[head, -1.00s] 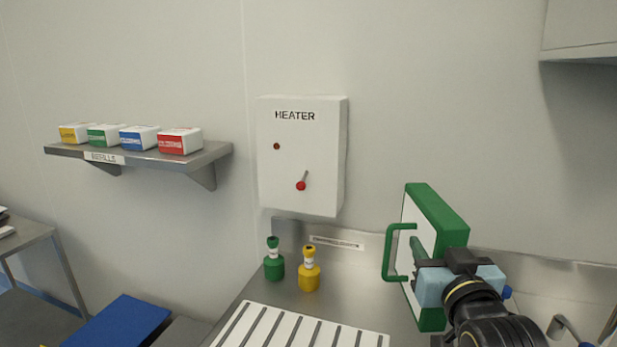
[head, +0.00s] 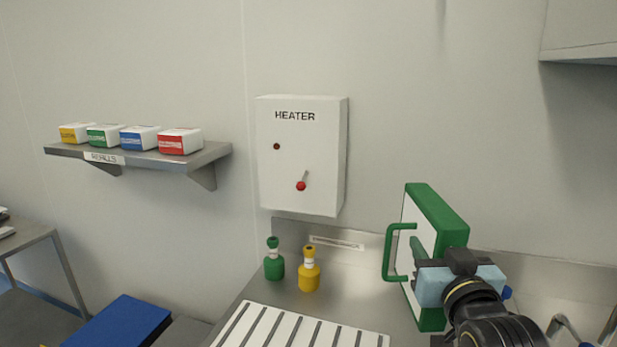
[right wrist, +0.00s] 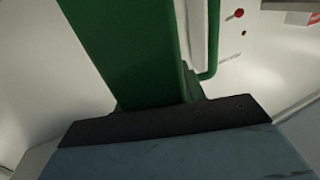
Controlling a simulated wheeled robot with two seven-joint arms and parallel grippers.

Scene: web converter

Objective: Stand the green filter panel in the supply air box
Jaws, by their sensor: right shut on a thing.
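The green filter panel (head: 438,220) has a green frame, a white face and a green loop handle (head: 388,253) on its left side. It is upright in the head view, above the steel counter. My right gripper (head: 425,272) is shut on the panel, at its middle to lower part. In the right wrist view the panel's green edge (right wrist: 130,50) rises from the dark gripper jaw (right wrist: 165,120); the fingertips are largely hidden. I cannot identify the supply air box in these frames. My left gripper is not in view.
A white heater box (head: 300,155) with a red-knobbed lever hangs on the wall. A green bottle (head: 274,263) and a yellow bottle (head: 309,272) stand on the counter behind a white slotted rack (head: 300,325). A shelf (head: 215,153) with small boxes is at left. A cabinet (head: 585,25) hangs upper right.

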